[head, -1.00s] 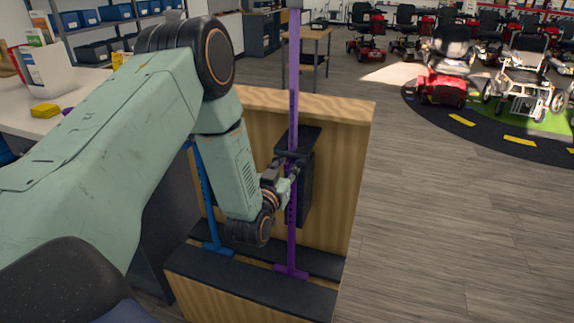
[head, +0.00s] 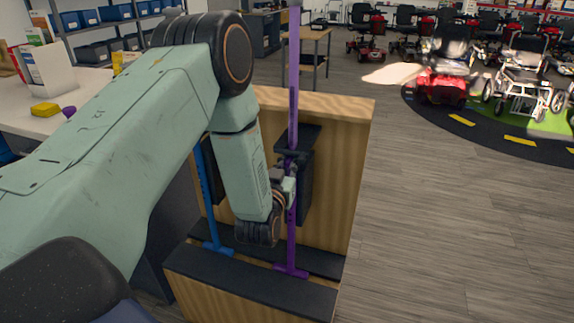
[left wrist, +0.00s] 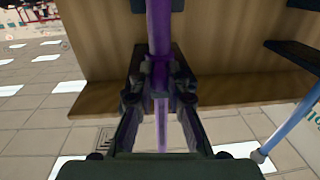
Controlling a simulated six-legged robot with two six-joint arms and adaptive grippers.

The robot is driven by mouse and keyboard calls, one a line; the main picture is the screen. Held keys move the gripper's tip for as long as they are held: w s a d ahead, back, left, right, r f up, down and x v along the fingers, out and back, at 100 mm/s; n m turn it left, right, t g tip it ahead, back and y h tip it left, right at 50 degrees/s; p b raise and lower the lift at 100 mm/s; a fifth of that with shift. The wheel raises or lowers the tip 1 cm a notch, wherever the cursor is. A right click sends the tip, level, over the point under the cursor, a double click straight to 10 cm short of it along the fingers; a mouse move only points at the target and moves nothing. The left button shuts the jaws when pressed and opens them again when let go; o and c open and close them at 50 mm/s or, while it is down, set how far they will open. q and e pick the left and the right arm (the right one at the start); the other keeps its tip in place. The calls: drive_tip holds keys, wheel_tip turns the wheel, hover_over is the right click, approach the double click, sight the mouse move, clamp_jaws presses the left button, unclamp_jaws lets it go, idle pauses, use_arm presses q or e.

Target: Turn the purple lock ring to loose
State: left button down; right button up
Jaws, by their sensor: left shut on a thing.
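A purple pole (head: 293,90) stands upright on a purple foot at a wooden stand; it also shows in the left wrist view (left wrist: 159,25). My left gripper (head: 291,178) is at the pole, below a dark holder on the stand. In the left wrist view, its fingers (left wrist: 160,90) close from both sides on a purple part around the pole, which looks like the purple lock ring (left wrist: 161,103). The fingers hide most of the ring, and no loose or tight marking can be read. My right gripper is not in view.
The wooden stand (head: 345,150) has dark ledges at its base. A blue pole (head: 210,220) stands left of the purple one, partly behind my arm. A white counter (head: 25,122) with a yellow block is at the left.

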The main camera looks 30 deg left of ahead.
sight(301, 162)
use_arm(q)
drive_tip(key=n+g+y, duration=0.1)
drive_tip(key=n+y, duration=0.1)
drive_tip(key=w+d+n+g+y+b, duration=0.1)
drive_tip(key=n+g+y, duration=0.1)
drive_tip(key=y, duration=0.1)
drive_tip(key=d+n+g+y+b, duration=0.1)
drive_tip(key=n+y, duration=0.1)
drive_tip(key=shift+w+r+g+y, duration=0.25)
drive_tip(key=shift+w+g+y, duration=0.05)
drive_tip(key=shift+g+y, duration=0.1)
drive_tip(key=shift+w+d+n+g+y+b, duration=0.1)
drive_tip(key=shift+w+n+g+y+b, duration=0.15)
drive_tip(key=shift+n+g+y, duration=0.65)
drive_tip(key=shift+w+d+n+g+y+b, duration=0.15)
drive_tip(key=shift+n+g+y+b, duration=0.35)
drive_tip(key=shift+g, duration=0.7)
drive_tip(key=shift+n+g, duration=0.3)
drive_tip(key=c, duration=1.6)
unclamp_jaws()
drive_tip(key=shift+a, duration=0.1)
drive_tip(key=shift+o, duration=1.3)
drive_tip(key=shift+a+f, duration=0.1)
drive_tip(key=shift+f, duration=0.05)
